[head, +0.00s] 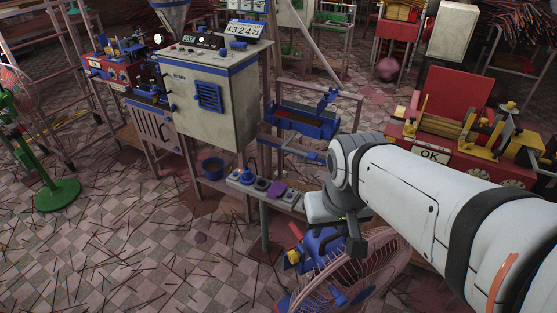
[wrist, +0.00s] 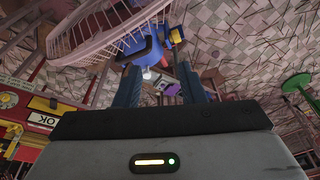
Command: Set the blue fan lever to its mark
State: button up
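The blue fan (head: 325,243) stands at the bottom centre of the head view, with a blue body, a yellow part (head: 293,257) and a pinkish wire cage. Its blue body (wrist: 148,46) and cage (wrist: 100,28) show upper left in the wrist view. I cannot make out its lever or mark for certain. My gripper (head: 355,243) is in front of the fan's cage and body in the head view. In the wrist view, its two fingers (wrist: 161,80) are apart with nothing held between them. My gripper and arm hide part of the fan.
A narrow bench with several knobs and a purple item (head: 277,189) lies left of my gripper. A grey cabinet (head: 215,100) stands behind it. A red machine with an OK sign (head: 429,155) is at right. Open tiled floor with scattered sticks lies at lower left.

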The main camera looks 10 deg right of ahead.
jog(key=shift+s+r, duration=0.1)
jog(key=shift+s, duration=0.05)
jog(key=shift+o, duration=0.7)
jog(key=m+g+y+b, duration=0.25)
jog(key=m+b, duration=0.35)
jog(key=m, duration=2.6)
send_over(298, 231)
jog(key=d, duration=0.2)
jog(key=d+f+x, duration=0.1)
jog(key=d+x, duration=0.2)
jog(key=x, duration=1.3)
jog(key=d+f+x, duration=0.1)
jog(key=d+x, duration=0.3)
jog(key=x, duration=1.1)
jog(key=shift+g+h, duration=0.25)
jog(key=shift+g, duration=0.2)
jog(key=f, duration=0.2)
jog(key=a+f, duration=0.1)
jog(key=f, duration=0.1)
jog(key=a+f, duration=0.1)
jog(key=f, duration=0.2)
jog(key=shift+s+b, duration=0.2)
jog(key=shift+b, duration=0.1)
